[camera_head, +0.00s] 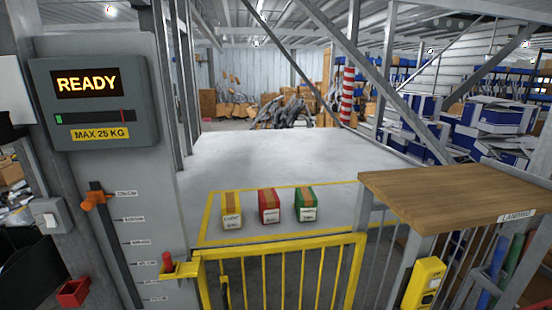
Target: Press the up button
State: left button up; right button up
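A yellow control box (425,284) is mounted on the grey post at the lower right, below the wooden ledge. It carries small dark and pale markings that are too small to read, so I cannot tell which part is the up button. A grey display panel (95,103) at the upper left reads "READY" above a small level bar and a "MAX 25 KG" label. Neither of my grippers is in view.
A yellow gate (290,243) stands in front of a pale platform, with a yellow box (232,210), red box (270,207) and green box (305,204) behind it. A wooden ledge (455,190) juts out at right. An orange-handled slider (95,200) is at left.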

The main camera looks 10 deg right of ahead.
aim_at(434, 283)
jog(key=z, duration=1.7)
